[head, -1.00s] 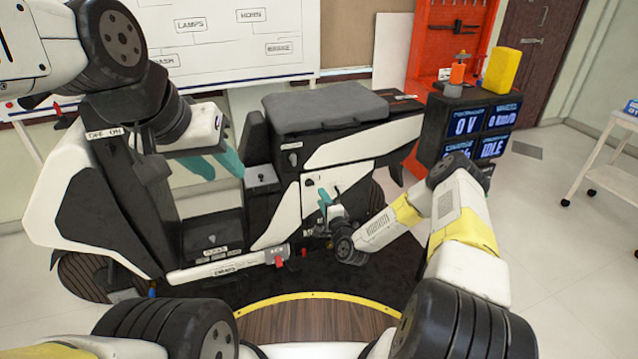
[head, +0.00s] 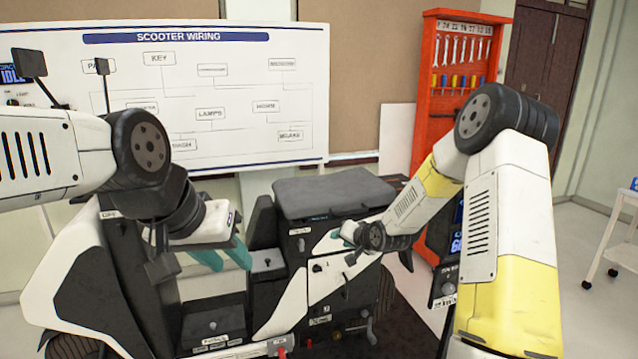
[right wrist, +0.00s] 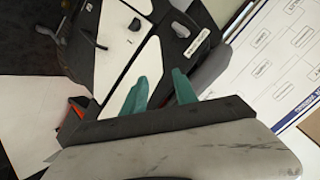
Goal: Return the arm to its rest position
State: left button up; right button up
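The white and black scooter rig (head: 330,285) stands in front of me, with its dark seat (head: 335,193) at the top. My right gripper (head: 343,236) is in front of its side panel, just below the seat. In the right wrist view its teal fingers (right wrist: 160,82) are apart, with nothing seen between them; the scooter's panel (right wrist: 128,65) lies beyond. My right arm is bent, its elbow high at the right. My left gripper (head: 224,256) hangs over the scooter's front part, left of the seat, teal fingers apart and empty.
A wiring board (head: 225,85) stands behind the scooter. A red tool rack (head: 428,105) and a dark display unit (head: 443,285), partly hidden by my right arm, are at the right. A white cart (head: 622,235) stands far right, with clear floor before it.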

jog(key=s+d+r+n+g+h, duration=0.1)
jog(key=s+d+r+h, duration=0.15)
jog(key=s+r, duration=0.6)
jog(key=s+d+r+n+g+h, duration=0.15)
jog(key=s+d+r, duration=0.25)
jog(key=s+r, duration=0.45)
jog(key=s+r+n+g+y, duration=0.1)
jog(key=s+r+g, duration=0.1)
jog(key=s, duration=1.9)
jog(key=shift+s+d+r+n, duration=0.25)
jog(key=shift+s+r+n, duration=0.15)
jog(key=shift+r, duration=0.3)
jog(key=shift+w, duration=0.1)
